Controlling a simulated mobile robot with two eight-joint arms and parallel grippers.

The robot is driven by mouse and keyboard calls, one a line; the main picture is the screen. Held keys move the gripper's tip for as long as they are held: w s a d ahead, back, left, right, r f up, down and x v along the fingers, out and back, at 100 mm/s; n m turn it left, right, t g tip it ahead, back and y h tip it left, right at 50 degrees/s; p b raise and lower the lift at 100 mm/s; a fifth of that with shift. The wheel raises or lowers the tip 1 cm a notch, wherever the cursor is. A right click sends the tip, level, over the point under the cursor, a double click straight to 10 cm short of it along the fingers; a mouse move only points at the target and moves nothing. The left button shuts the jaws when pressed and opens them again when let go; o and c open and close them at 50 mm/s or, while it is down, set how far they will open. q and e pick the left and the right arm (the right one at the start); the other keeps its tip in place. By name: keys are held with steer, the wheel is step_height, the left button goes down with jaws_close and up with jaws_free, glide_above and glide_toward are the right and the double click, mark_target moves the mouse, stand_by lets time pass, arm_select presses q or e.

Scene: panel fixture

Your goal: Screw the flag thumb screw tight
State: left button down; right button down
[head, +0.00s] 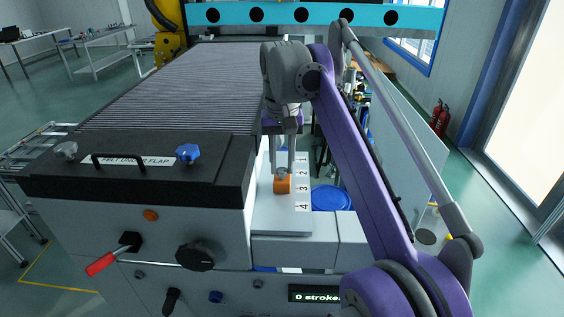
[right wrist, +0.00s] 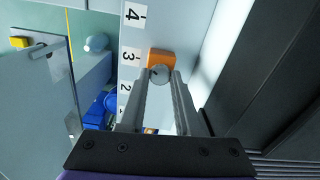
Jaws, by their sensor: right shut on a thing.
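The flag is an orange block (head: 283,186) on the pale strip beside the numbered scale, next to the 3 mark. It also shows in the right wrist view (right wrist: 162,57). The thumb screw is a small grey round knob (right wrist: 160,75) on the orange block. My right gripper (head: 284,168) reaches down from above, and its two fingers are shut on the grey knob. In the right wrist view the fingertips (right wrist: 160,78) lie on either side of the knob. How tight the screw is cannot be told. My left gripper is not in view.
A black flap (head: 130,195) with a handle, a blue knob (head: 187,153) and a grey knob stands left of the strip. The red lever (head: 102,263) and black dial (head: 196,257) are on the front panel. A blue round lid (head: 331,198) lies right of the scale.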

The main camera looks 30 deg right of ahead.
steer(key=m, duration=0.5)
steer(key=shift+m, duration=0.3)
steer(key=m, duration=0.5)
steer(key=shift+m, duration=0.3)
steer(key=c, duration=0.6)
jaws_free()
